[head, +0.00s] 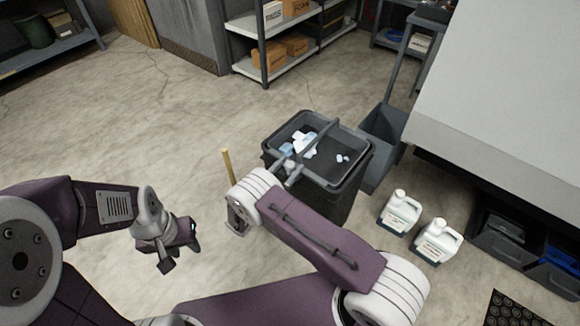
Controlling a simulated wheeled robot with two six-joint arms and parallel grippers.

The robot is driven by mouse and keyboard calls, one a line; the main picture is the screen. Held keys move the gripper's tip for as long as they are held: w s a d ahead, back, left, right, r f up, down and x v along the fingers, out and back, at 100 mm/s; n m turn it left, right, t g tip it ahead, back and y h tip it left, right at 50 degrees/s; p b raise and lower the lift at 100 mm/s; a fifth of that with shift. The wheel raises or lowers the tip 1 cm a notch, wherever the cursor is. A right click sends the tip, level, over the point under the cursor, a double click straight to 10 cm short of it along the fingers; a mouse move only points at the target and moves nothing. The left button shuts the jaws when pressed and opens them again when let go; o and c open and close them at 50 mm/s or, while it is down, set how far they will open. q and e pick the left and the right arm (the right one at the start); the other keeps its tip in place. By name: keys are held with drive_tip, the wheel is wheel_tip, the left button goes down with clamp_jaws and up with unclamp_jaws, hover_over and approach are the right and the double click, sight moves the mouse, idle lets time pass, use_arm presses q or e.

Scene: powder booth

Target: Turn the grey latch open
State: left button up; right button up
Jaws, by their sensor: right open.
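No grey latch can be made out in the head view. My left gripper (180,256) is over bare floor at the lower left; its dark fingers look apart, with nothing seen between them. My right arm reaches up from the lower right to the near side of a dark bin. My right gripper (237,215) is open and largely hidden by its white wrist, so its fingertips are not clear.
The dark bin (365,157) holds pale scraps, with a grey bar across its top. A grey bin (388,128) stands beside it. Two white jugs (400,212) (437,241) stand right of my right arm. A large grey cabinet (500,90) fills the upper right. Floor at left is clear.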

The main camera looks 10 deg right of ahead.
drive_tip(key=shift+w+d, duration=0.15)
drive_tip(key=shift+d, duration=0.05)
clamp_jaws()
drive_tip(key=shift+r+n+t+y+p, duration=0.2)
drive_tip(key=shift+n+t+y+p, duration=0.25)
drive_tip(key=shift+p, duration=0.25)
drive_tip(key=shift+n+t+y+p, duration=0.95)
drive_tip(key=shift+y+p, duration=0.1)
drive_tip(key=shift+p, duration=0.2)
drive_tip(key=n+t+y+p, duration=0.1)
drive_tip(key=n+y+p, duration=0.1)
drive_tip(key=y, duration=0.1)
drive_tip(key=shift+f+t, duration=0.1)
drive_tip(key=shift+t, duration=0.3)
drive_tip(key=shift+n+y, duration=0.5)
drive_tip(key=shift+y, duration=0.3)
drive_tip(key=shift+f+t+y+p, duration=0.1)
drive_tip(key=shift+t+y+p, duration=0.2)
unclamp_jaws()
